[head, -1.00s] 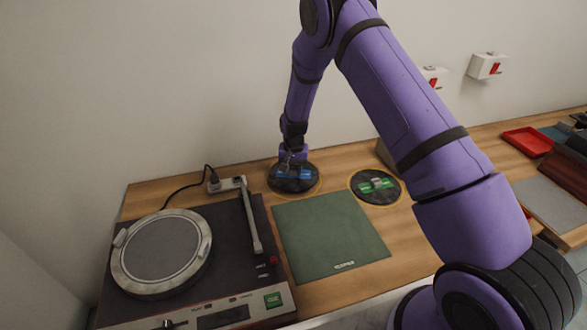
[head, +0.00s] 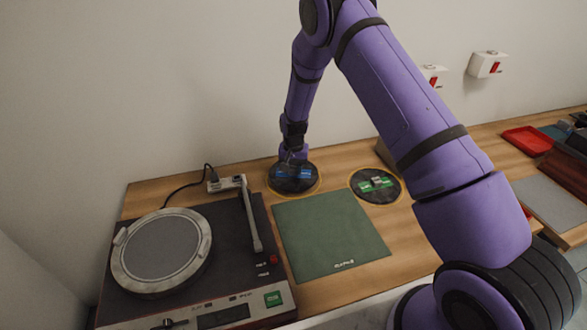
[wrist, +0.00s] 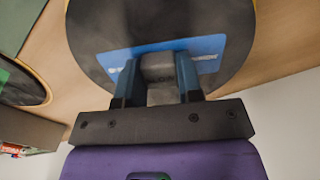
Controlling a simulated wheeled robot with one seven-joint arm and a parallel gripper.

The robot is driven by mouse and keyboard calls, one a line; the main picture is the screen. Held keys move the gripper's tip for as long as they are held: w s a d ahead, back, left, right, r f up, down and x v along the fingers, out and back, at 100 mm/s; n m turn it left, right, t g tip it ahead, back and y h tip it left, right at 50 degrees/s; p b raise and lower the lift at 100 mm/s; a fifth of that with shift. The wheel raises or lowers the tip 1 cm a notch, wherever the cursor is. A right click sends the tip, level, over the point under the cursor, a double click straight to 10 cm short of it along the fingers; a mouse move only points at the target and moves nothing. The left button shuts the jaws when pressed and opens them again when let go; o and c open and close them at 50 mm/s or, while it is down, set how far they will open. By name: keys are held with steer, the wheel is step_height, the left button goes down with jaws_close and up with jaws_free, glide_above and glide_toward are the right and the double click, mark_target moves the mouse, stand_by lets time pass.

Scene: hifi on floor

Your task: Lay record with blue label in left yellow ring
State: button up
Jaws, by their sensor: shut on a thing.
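The record with the blue label (head: 281,185) is dark and round. It lies over the left yellow ring (head: 319,183), whose thin rim shows around it in the head view. My gripper (head: 292,166) is above it and shut on the grey knob at its centre. In the wrist view the fingers (wrist: 158,82) grip the knob over the blue label (wrist: 208,48) of the record. I cannot tell whether the record touches the tabletop. A record with a green label (head: 365,187) lies in the right yellow ring (head: 399,196).
A green mat (head: 330,235) lies in front of the rings. A turntable (head: 235,285) with a tonearm stands at the left. A red tray (head: 526,140) and a grey mat (head: 545,198) are at the far right. The wall is close behind.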

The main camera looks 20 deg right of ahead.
steer(key=shift+f, duration=1.05)
stand_by(1.8)
steer(key=o, duration=1)
steer(key=shift+r, duration=8.4)
